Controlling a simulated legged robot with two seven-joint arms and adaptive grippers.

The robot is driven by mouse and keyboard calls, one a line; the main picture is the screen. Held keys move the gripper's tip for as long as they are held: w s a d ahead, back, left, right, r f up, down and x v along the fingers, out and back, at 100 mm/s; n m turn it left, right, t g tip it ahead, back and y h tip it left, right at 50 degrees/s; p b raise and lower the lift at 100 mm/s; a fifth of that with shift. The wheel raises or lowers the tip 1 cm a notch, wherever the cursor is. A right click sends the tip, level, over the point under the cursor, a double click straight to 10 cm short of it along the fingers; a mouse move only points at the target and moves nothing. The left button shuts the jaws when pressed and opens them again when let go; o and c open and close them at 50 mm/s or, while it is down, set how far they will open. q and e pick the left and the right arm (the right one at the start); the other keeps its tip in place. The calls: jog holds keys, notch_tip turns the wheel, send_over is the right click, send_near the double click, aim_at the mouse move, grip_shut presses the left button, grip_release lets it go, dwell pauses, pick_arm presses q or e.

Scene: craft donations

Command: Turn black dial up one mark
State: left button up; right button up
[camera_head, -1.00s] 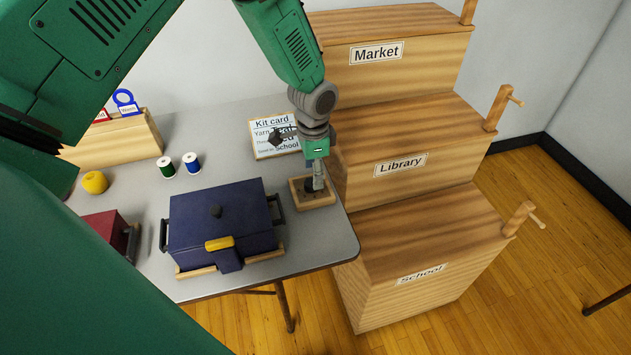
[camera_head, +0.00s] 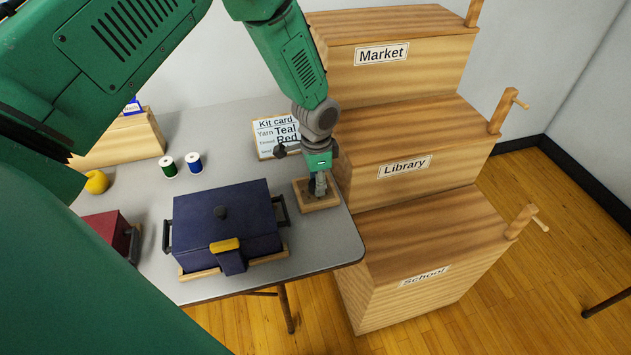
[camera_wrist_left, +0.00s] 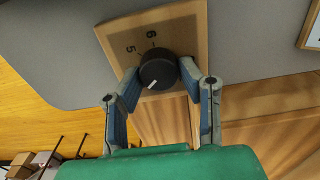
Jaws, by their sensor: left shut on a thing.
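The black dial (camera_wrist_left: 158,69) sits on a small wooden base at the table's right edge. In the left wrist view its white pointer line faces the lower left, and the marks 5 and 6 show on the base beside and above it. My left gripper (camera_wrist_left: 160,84) is shut on the dial, with one finger on each side. In the head view my left gripper (camera_head: 318,188) comes down over the wooden base (camera_head: 330,202) and hides most of the dial. My right gripper is not in view.
A dark blue box (camera_head: 228,225) with a yellow latch stands left of the dial base. A kit card (camera_head: 278,136) stands behind it. Stepped wooden bins (camera_head: 415,225) labelled Market, Library and School adjoin the table's right. Two thread spools (camera_head: 193,162) stand farther left.

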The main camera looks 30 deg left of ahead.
pick_arm(q)
jog(key=shift+s+f, duration=0.2)
jog(key=shift+s, duration=0.1)
jog(key=shift+c, duration=0.2)
jog(key=shift+a+m, duration=0.2)
jog(key=shift+m, duration=0.1)
jog(key=m+p, duration=0.1)
jog(key=m, duration=0.1)
jog(key=shift+m, duration=0.4)
jog(key=m+p, duration=0.1)
jog(key=m, duration=0.4)
jog(key=shift+d, duration=0.1)
jog(key=o, duration=1.1)
jog(key=shift+o, duration=0.3)
jog(key=shift+w, duration=0.2)
